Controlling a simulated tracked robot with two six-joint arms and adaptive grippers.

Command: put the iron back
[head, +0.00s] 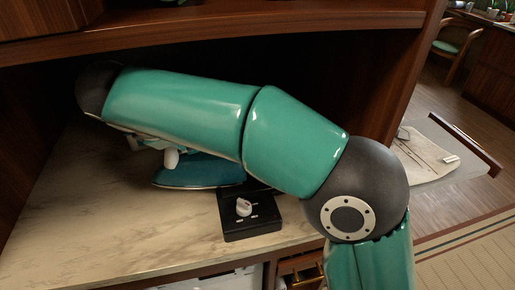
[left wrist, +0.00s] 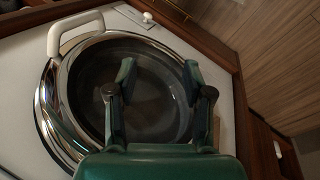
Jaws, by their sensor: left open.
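A teal rounded thing (head: 205,170) with a pale lower rim lies on the marble counter in the head view. A cream stub (head: 171,158) stands beside it; my arm hides the rest, so I cannot be sure it is the iron. A large green arm of mine crosses in front, and its gripper does not show clearly. In the left wrist view my left gripper (left wrist: 160,92) is open, its fingers over a wide, dark round vessel (left wrist: 75,110) with a chrome rim and cream handle. I cannot tell whether the fingers touch it.
A black box with a white knob (head: 244,208) sits on the marble counter (head: 100,210). A dark wooden shelf edge (head: 240,42) hangs above. A pale board (head: 425,160) juts out at right. Bare counter lies at front left.

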